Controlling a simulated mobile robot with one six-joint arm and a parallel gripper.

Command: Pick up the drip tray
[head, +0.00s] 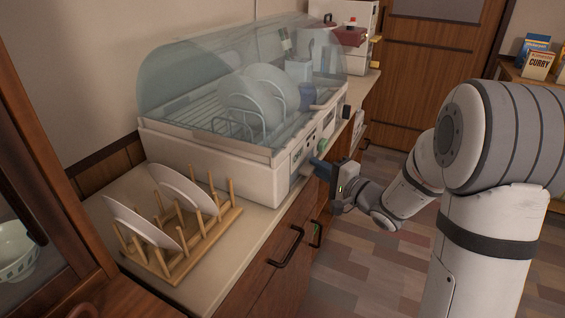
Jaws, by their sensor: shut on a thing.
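The dish dryer (215,165) is a white unit with a clear bluish lid, standing on the counter. The drip tray (306,169) is low on the dryer's front face, and only a small light part of its front edge shows. The fingertips and the gripper body hide most of the grip, and the rest of the tray is hidden inside the dryer.
Plates (248,102) stand in the dryer under the lid. A wooden rack (190,245) with two white plates stands on the counter at front left. Cabinet handles (287,247) stick out below the counter edge. The floor (355,265) beside the counter is clear.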

